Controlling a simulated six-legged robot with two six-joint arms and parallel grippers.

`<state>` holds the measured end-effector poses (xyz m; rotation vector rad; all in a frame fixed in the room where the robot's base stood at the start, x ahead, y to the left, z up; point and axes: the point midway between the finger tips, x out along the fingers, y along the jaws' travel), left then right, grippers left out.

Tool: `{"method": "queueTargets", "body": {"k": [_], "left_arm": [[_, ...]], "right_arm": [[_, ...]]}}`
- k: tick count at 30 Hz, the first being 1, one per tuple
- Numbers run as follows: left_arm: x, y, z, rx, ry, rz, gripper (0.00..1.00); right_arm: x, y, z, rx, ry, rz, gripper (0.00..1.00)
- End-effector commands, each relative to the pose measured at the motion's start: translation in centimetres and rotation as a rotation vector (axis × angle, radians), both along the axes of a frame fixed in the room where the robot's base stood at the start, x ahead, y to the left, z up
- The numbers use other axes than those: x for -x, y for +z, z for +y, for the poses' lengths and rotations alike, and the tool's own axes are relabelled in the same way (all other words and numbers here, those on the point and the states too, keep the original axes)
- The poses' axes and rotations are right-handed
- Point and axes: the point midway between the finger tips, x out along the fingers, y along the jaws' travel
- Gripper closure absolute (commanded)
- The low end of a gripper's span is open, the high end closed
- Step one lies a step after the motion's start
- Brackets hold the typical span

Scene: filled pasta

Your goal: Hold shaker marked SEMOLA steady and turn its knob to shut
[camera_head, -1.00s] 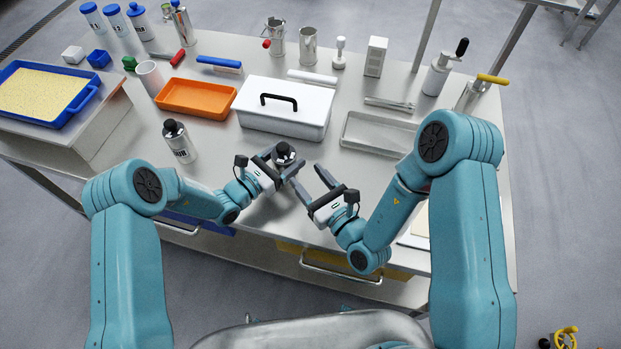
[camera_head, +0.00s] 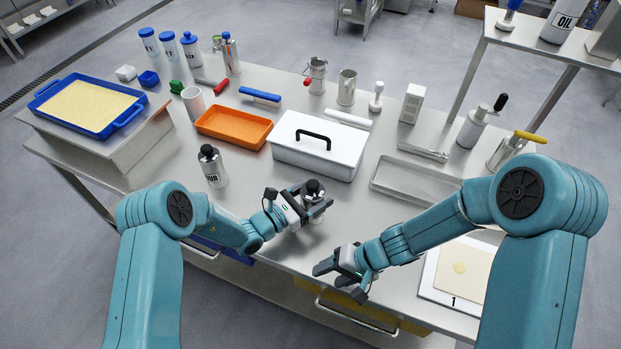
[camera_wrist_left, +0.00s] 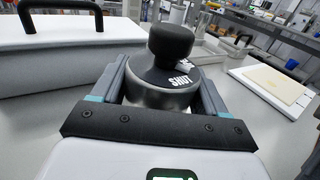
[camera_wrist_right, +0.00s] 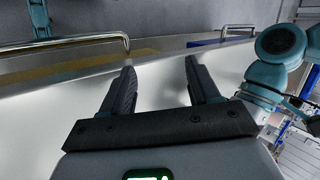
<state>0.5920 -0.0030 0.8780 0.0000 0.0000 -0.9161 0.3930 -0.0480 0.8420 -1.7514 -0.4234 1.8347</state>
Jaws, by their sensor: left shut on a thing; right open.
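A metal shaker (camera_head: 317,204) with a black knob (camera_wrist_left: 172,43) stands upright near the front middle of the table. My left gripper (camera_head: 314,198) is shut around its body, one finger on each side, as the left wrist view shows (camera_wrist_left: 160,97). The word SHUT is on the dark top plate, just below the knob; a pale pointer tab (camera_wrist_left: 184,67) lies close to it, beside a second, partly hidden label. The SEMOLA marking is not visible. My right gripper (camera_head: 341,277) is open and empty near the table's front edge, apart from the shaker; its wrist view shows nothing between the fingers.
A similar black-topped shaker (camera_head: 213,170) with a partly readable label stands left of the held one. A white lidded box (camera_head: 315,150) is behind, an orange tray (camera_head: 233,128) farther left, a metal tray (camera_head: 415,182) to the right. A white board (camera_head: 440,292) lies at front right.

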Motion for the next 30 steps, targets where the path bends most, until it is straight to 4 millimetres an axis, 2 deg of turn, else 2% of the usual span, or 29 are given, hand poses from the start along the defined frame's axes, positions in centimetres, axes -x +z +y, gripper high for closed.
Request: {"method": "queueTargets", "body": {"k": [1,3,6,10,14,17,21,24,30], "left_arm": [[0.0,0.0,0.0,0.0,0.0,0.001,0.7],[0.0,0.0,0.0,-0.001,0.0,0.001,0.7],[0.0,-0.1,0.0,-0.001,0.0,0.001,0.7],[0.0,0.0,0.0,-0.001,0.0,0.001,0.7],[0.0,0.0,0.0,-0.001,0.0,0.001,0.7],[0.0,0.0,0.0,-0.001,0.0,0.001,0.7],[0.0,0.0,0.0,-0.001,0.001,0.001,0.7],[0.0,0.0,0.0,-0.001,0.001,0.001,0.7],[0.0,0.0,0.0,0.0,0.001,0.0,0.7]], "right_arm": [[-2.0,-0.2,-2.1,0.113,0.092,-0.138,0.39],[-5.1,-0.2,-5.0,0.28,0.219,-0.331,0.39],[-9.2,0.3,-8.4,0.503,0.35,-0.571,0.39],[-11.9,0.2,-9.9,0.685,0.392,-0.788,0.39],[-13.3,0.6,-8.9,0.736,0.354,-1.013,0.39],[-13.7,2.0,-6.8,0.693,0.298,-1.206,0.39],[-12.9,4.7,-3.4,0.539,0.188,-1.435,0.39],[-11.8,6.6,-1.6,0.414,0.109,-1.543,0.39],[-10.5,8.8,-0.1,0.262,0.015,-1.64,0.39]]}}
